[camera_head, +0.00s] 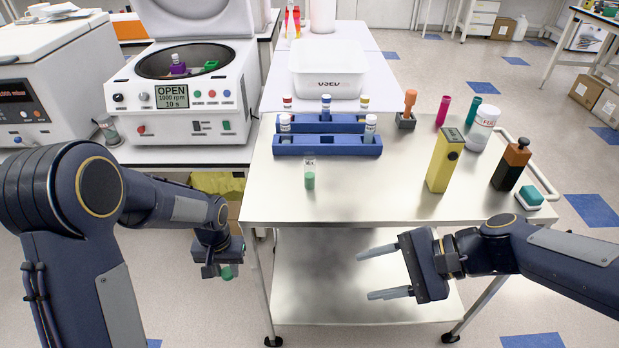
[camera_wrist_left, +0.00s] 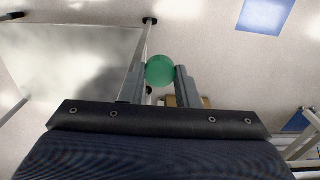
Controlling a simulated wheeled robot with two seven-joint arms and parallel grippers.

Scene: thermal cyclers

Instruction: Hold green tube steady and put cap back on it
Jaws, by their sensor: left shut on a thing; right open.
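The green tube (camera_head: 309,176) stands upright on the steel cart near its front left, with a clear upper part and green contents; no cap shows on its top. My left gripper (camera_head: 226,272) hangs off the cart's left front side, away from the tube. It is shut on a round green cap (camera_wrist_left: 160,71), which sits between the fingertips in the left wrist view (camera_wrist_left: 160,78). My right gripper (camera_head: 376,273) is open and empty in front of the cart's front edge, lower right of the tube.
Blue racks (camera_head: 326,146) with several capped tubes stand behind the green tube. A yellow device (camera_head: 445,160), a black and orange bottle (camera_head: 511,165) and a white jar (camera_head: 482,128) stand to the right. An open centrifuge (camera_head: 185,95) is at the left. The cart's front middle (camera_head: 370,195) is clear.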

